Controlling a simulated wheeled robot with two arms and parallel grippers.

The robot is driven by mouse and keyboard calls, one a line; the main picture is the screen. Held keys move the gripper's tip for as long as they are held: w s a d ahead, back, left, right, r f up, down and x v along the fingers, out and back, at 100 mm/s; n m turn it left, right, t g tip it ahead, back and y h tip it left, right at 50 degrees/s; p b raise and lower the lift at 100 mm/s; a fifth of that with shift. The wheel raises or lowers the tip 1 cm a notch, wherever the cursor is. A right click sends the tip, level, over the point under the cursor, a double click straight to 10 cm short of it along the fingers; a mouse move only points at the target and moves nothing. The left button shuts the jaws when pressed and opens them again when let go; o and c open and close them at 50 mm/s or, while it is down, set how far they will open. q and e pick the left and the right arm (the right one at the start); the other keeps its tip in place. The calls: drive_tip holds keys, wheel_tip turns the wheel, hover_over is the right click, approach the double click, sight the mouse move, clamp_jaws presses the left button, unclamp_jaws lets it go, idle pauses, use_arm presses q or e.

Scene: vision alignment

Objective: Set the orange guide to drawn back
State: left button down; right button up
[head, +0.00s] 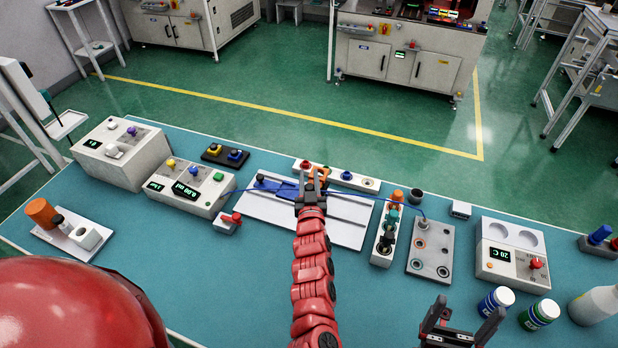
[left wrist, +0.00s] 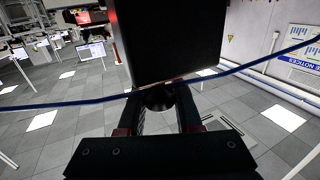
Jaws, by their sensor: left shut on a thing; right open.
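The orange guide (head: 319,171) shows as a small orange patch at the tips of my left gripper (head: 312,184), which covers most of it. My left gripper is shut on it, above the white plate (head: 262,217) with its dark rails. In the left wrist view, a black block (left wrist: 168,40) with a dark round part stands at the fingers; no orange shows there. A blue guide (head: 272,184) sits on the plate left of the gripper. A blue cable (head: 378,200) runs across the plate past the gripper. My right gripper (head: 462,322) is open and empty at the table's front edge.
A bar with coloured knobs (head: 347,176) lies just behind the plate. A control box (head: 184,186) and a red-button box (head: 229,222) stand left. A knob strip (head: 382,248), a grey hole plate (head: 428,265) and lidded jars (head: 495,302) stand right. The front middle table is bare.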

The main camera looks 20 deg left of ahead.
idle(0.5)
use_arm(q)
drive_tip(key=shift+s, duration=0.35)
drive_tip(key=s+p, duration=0.1)
drive_tip(key=s, duration=0.4)
drive_tip(key=shift+s, duration=0.35)
drive_tip(key=shift+w+f, duration=0.1)
drive_tip(key=c, duration=1)
unclamp_jaws()
drive_tip(key=o, duration=0.4)
drive_tip(key=shift+s+a, duration=0.1)
drive_tip(key=shift+s, duration=0.1)
